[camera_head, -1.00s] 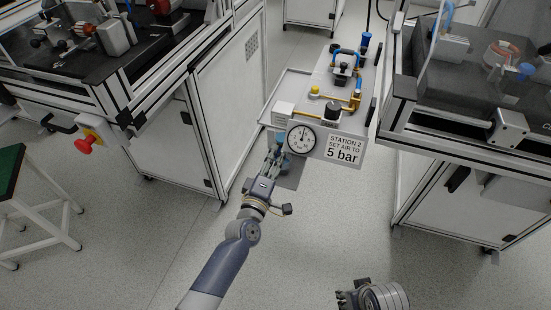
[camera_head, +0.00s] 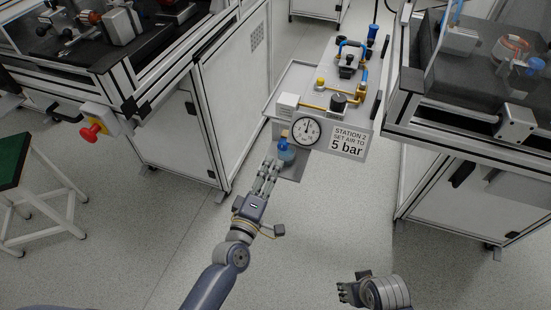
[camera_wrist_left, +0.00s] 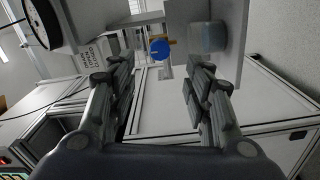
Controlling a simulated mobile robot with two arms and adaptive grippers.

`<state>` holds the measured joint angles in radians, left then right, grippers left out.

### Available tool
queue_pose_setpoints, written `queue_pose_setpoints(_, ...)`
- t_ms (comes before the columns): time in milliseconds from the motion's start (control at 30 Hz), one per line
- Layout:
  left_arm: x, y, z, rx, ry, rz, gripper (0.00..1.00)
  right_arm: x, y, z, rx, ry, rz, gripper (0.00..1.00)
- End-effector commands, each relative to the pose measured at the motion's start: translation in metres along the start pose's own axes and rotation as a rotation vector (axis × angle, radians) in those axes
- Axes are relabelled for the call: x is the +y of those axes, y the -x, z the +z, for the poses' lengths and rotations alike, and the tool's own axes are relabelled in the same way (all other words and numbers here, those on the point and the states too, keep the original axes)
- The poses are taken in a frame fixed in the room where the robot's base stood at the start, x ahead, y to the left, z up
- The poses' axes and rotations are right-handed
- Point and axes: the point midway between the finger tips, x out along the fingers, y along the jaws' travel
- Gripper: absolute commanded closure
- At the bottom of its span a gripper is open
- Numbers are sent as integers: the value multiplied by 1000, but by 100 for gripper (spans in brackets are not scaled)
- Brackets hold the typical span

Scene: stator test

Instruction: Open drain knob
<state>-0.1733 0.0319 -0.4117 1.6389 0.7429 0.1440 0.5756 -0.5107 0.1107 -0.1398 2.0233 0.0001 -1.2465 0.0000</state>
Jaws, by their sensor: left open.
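A blue round knob (camera_head: 283,144) sits below the gauge at the front of the station 2 panel. In the left wrist view the knob (camera_wrist_left: 159,49) appears face-on, beyond and between the fingers. Beside it is a clear bowl with bluish contents (camera_wrist_left: 207,38); the bowl (camera_head: 287,156) also shows in the head view. My left gripper (camera_head: 270,163) is open and empty, just short of the knob and apart from it. My right gripper (camera_head: 343,291) is low in the head view, away from the station; its finger opening is unclear.
A white cabinet (camera_head: 228,100) stands to the left and another bench (camera_head: 450,130) to the right. The floor in front is clear.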

Motion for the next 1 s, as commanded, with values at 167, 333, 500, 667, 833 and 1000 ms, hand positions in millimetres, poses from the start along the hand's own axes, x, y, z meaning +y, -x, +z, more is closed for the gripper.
queue_pose_setpoints(167,-1,27,0,-2,-2,-2,54,0,0,0,0,-1,0,60)
queue_pose_setpoints(333,0,37,0,0,-1,0,54,0,0,0,0,-1,0,60)
queue_pose_setpoints(500,0,38,0,0,-1,0,54,0,0,0,0,-1,0,60)
queue_pose_setpoints(667,0,38,0,0,-1,0,54,0,0,0,0,-1,0,60)
queue_pose_setpoints(833,0,38,0,0,-1,0,54,0,0,0,0,-1,0,60)
queue_pose_setpoints(1000,-6,40,4,-32,-43,-25,54,0,0,0,0,-1,-1,60)
